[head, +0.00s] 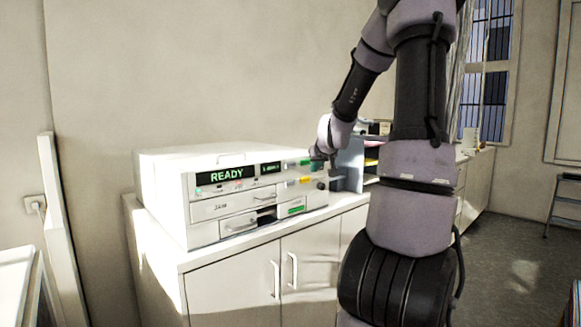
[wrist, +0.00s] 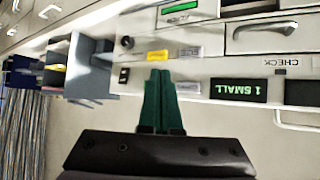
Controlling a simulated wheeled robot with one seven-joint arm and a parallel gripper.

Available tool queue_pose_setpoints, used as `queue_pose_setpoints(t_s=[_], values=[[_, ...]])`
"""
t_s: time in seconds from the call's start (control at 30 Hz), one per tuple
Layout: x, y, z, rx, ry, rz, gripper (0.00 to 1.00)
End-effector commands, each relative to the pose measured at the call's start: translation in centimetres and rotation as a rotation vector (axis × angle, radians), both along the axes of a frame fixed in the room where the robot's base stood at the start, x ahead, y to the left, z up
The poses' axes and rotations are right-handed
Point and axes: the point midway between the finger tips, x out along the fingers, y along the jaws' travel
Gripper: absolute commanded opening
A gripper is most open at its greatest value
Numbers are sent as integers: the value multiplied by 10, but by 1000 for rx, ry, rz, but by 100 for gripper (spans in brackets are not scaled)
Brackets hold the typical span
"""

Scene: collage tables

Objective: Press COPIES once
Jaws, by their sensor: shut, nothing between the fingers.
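A white copier-like machine (head: 165,190) stands on a cabinet, with a green READY display (head: 227,174) on its front. My gripper (head: 316,160) is at the right end of that front panel. In the wrist view, which shows the panel upside down, my gripper (wrist: 160,72) is shut and empty, its green fingers side by side. The fingertips are close to a yellow label (wrist: 157,55) and silver labels (wrist: 186,52). A small display (wrist: 238,90) reads "1 SMALL". I cannot make out the word COPIES, and the fingers hide part of the panel. Contact is unclear.
A black knob (wrist: 127,42) and a black switch (wrist: 124,75) sit beside the fingers. A grey-blue file holder (head: 350,163) stands right of the machine. The cabinet (head: 235,292) has handled doors. A white board (head: 58,220) leans at the left.

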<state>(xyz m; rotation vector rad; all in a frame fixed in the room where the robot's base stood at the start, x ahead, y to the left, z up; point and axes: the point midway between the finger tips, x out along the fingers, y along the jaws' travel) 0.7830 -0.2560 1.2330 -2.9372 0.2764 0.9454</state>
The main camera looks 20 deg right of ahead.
Motion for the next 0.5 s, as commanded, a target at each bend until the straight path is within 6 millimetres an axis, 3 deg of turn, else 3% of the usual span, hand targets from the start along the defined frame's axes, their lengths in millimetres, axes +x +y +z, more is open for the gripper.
queue_pose_setpoints(t_s=[0.5], values=[[50,20,0,2,0,3,0]])
